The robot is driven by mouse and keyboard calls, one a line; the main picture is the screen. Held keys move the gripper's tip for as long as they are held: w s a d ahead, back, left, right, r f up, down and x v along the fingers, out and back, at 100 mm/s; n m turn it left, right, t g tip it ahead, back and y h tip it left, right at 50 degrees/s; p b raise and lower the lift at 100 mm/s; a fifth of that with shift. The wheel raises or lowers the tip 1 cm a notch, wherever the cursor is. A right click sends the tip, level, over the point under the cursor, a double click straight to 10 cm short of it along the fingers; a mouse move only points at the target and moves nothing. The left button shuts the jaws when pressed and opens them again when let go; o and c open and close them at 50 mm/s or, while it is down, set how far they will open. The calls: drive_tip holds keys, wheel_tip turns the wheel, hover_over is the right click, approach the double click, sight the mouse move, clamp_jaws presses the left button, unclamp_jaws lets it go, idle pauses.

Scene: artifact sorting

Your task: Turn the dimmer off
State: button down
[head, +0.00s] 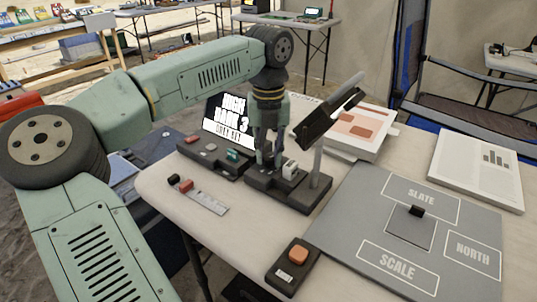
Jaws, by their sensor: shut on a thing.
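My gripper (266,162) points down at the left part of a black lamp base (315,197) on the table. Its fingers are shut on a small part there, which I take to be the dimmer's knob; the fingers hide most of it. A small whitish block (290,168) stands on the base just right of the fingers. A grey post rises from the base's right end and carries a dark, tilted lamp head (330,112). I cannot tell the dimmer's setting from this view.
A grey sorting mat (345,235) marked SLATE, NORTH and SCALE bears a small black piece (416,211). A black box with an orange button (298,254) lies in front. A display sign (230,120), a small ruler (210,202) and open booklets (478,168) surround the base.

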sight(268, 158)
drive_tip(key=n+b, duration=0.1)
drive_tip(key=n, duration=0.3)
drive_tip(key=shift+s+f+n, duration=0.1)
drive_tip(key=shift+n, duration=0.2)
idle(0.3)
drive_tip(key=c, duration=1.4)
unclamp_jaws()
drive_tip(key=shift+o, duration=0.2)
wheel_tip(268, 158, up, 12)
